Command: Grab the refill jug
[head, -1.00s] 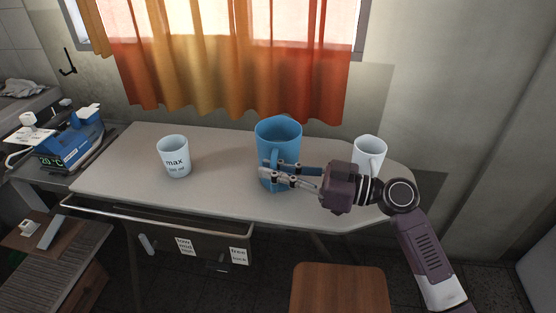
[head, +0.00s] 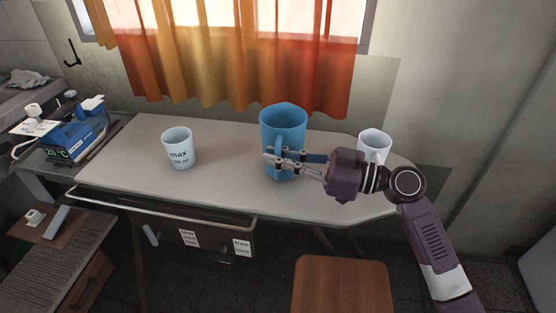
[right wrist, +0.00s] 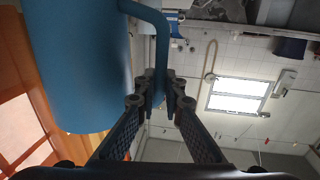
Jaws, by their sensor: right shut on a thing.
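The refill jug is the large blue jug (head: 283,122) at the middle of the table (head: 225,180), upright, with its handle facing me. My right gripper (head: 277,160) is shut on the handle, coming in from the right. In the right wrist view the jug's blue body (right wrist: 75,60) fills the left side, and its handle (right wrist: 161,50) runs down between the fingers of the gripper (right wrist: 160,92). I cannot tell whether the jug's base touches the tabletop. My left gripper is not in view.
A white cup marked "max" (head: 178,148) stands left on the table. A white mug (head: 374,143) stands behind my right wrist. A blue device (head: 78,138) sits at the far left. A wooden stool (head: 342,285) is in front. The tabletop between cup and jug is clear.

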